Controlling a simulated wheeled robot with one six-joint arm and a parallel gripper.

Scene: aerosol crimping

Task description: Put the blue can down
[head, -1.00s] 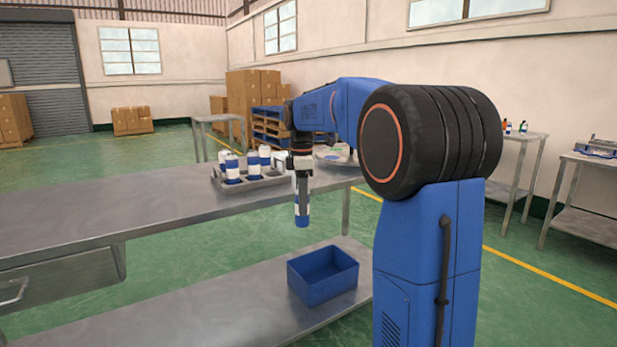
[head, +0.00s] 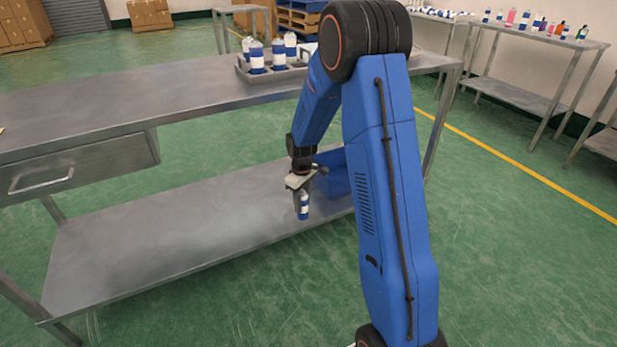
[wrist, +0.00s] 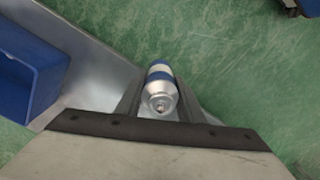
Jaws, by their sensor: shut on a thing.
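The blue can (head: 303,207), with a white band, is held upright in my gripper (head: 301,194). In the wrist view the can (wrist: 160,90) shows its silver domed top between the two fingers of my gripper (wrist: 157,100). In the head view the can is at the front edge of the lower shelf (head: 150,235), to the left of and nearer than the blue bin. I cannot tell whether its base touches the shelf. In the wrist view green floor lies just beyond the can.
A blue bin (head: 334,176) stands on the shelf's right part, partly behind my arm; it also shows in the wrist view (wrist: 28,75). The shelf's left is clear. The tabletop (head: 120,105) above holds a grey tray (head: 262,76) with several cans.

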